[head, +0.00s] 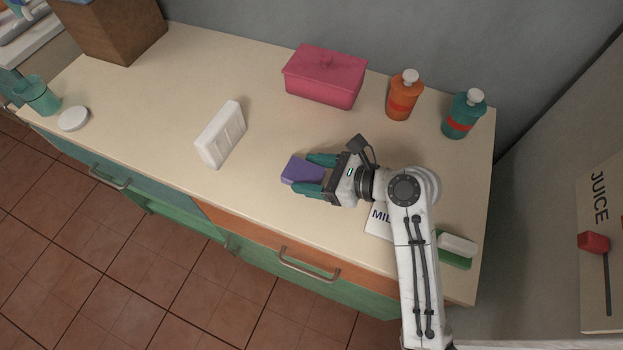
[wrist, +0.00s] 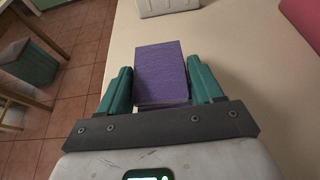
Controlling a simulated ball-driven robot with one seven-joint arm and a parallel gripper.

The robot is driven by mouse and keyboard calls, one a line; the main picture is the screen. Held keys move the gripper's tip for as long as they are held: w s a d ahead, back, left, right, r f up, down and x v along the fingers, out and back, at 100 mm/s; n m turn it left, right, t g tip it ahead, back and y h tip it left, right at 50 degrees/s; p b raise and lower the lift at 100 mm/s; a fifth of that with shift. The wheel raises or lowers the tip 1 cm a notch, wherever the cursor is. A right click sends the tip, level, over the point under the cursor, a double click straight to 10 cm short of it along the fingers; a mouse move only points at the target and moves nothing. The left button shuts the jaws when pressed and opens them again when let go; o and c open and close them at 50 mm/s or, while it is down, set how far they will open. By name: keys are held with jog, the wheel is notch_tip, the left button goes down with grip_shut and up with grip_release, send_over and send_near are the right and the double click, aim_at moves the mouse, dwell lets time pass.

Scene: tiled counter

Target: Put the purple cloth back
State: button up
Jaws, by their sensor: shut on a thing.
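The purple cloth (head: 301,170) is a folded block above the middle of the counter. My gripper (head: 318,175) is shut on it, with a teal finger on each side. In the wrist view the cloth (wrist: 161,72) sits between the two fingers of my gripper (wrist: 163,88) and sticks out past their tips. I cannot tell whether the cloth touches the counter or is held just above it.
On the counter (head: 255,70) stand a white block-shaped item (head: 221,134), a pink lidded box (head: 325,76), an orange bottle (head: 403,97) and a teal bottle (head: 463,116). A green-and-white sponge-like item (head: 456,249) and a "MIL" card (head: 378,221) lie near my arm. An orange-fronted drawer (head: 290,252) is below.

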aim_at(311, 181)
jog(key=shift+w+a+f, duration=0.1)
jog(key=shift+w+f, duration=0.1)
jog(key=shift+f, duration=0.15)
jog(key=shift+w+f, duration=0.1)
jog(key=shift+f, duration=1.5)
jog(key=o, duration=0.9)
jog(key=shift+o, duration=0.2)
jog(key=v, duration=1.2)
